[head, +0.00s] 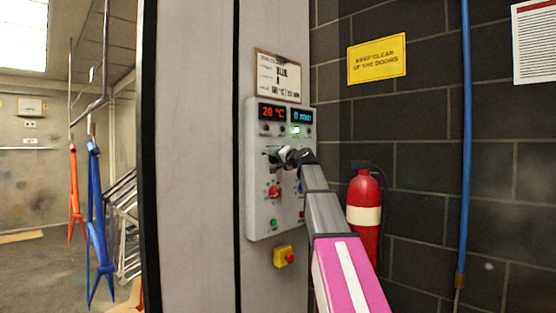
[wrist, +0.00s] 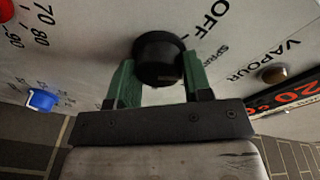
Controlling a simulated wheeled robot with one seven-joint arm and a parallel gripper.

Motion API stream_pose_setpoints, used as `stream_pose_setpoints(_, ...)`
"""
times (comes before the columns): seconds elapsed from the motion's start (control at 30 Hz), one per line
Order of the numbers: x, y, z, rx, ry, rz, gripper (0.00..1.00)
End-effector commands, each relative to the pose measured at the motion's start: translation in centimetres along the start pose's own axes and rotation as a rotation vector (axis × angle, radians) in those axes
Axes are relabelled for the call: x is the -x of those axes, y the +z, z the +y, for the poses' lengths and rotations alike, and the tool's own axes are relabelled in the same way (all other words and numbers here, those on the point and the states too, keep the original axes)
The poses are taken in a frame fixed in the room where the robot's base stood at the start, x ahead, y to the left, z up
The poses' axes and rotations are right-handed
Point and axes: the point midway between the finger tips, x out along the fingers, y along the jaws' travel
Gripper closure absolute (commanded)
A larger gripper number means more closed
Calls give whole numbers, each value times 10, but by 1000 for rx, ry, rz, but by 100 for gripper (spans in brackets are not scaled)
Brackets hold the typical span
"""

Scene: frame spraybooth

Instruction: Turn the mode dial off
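The mode dial is a round black knob (wrist: 158,58) on the grey control panel (head: 256,215). In the wrist view the printed words OFF and SPRAY lie to its right, OFF higher up. I cannot make out where the dial points. My gripper (wrist: 159,80) has its two green fingers on either side of the knob, and they appear to touch it on both sides. In the head view my gripper (head: 288,157) is at the panel's middle and hides most of the dial.
The panel also carries a red display (head: 272,113), a blue display (head: 302,116), a red knob (head: 274,192) and a green button (head: 274,223). A yellow box with a red button (head: 284,256) sits below. A red extinguisher (head: 364,215) stands right of my arm.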

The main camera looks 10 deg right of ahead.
Motion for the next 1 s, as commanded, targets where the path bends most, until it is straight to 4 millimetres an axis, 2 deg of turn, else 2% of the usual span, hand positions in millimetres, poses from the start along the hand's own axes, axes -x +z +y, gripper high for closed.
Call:
stream_pose_setpoints(0.37, 0, 0, 0, 83, -7, 5, 78)
stream_pose_setpoints(1.0, 0, 1, 1, 583, -56, 41, 78)
